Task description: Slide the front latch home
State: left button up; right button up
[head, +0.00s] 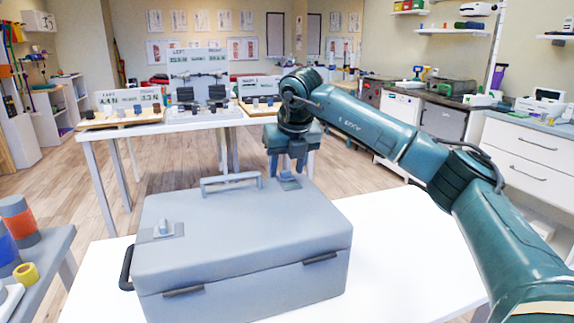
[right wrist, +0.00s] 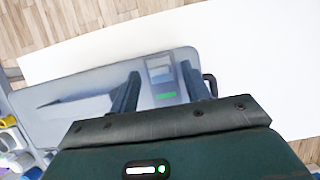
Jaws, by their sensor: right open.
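A closed grey-blue case (head: 240,232) lies on a white table. One latch (head: 289,183) is on its lid at the far right, just below my right gripper (head: 291,165). A second latch (head: 163,230) with an upright knob is on the lid at the left. Which one is the front latch I cannot tell. In the right wrist view the open, empty fingers (right wrist: 160,72) point down over the lid, with the latch plate (right wrist: 159,68) and a green mark (right wrist: 165,95) between them. Contact cannot be told. My left gripper is out of view.
A raised grey bar handle (head: 231,182) crosses the lid's far side, left of my right gripper. A dark handle (head: 127,268) sticks out at the case's left. The white table (head: 400,235) is bare right of the case. A side table (head: 40,257) with coloured rolls stands left.

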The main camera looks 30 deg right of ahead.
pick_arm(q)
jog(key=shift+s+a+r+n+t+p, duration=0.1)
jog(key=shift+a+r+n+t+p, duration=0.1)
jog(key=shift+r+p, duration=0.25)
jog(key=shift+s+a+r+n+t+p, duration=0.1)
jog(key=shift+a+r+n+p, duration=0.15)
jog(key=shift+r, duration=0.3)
pick_arm(e)
jog(key=v, duration=1.3)
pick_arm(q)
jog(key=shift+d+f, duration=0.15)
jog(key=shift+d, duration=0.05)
pick_arm(e)
jog(key=shift+s, duration=0.1)
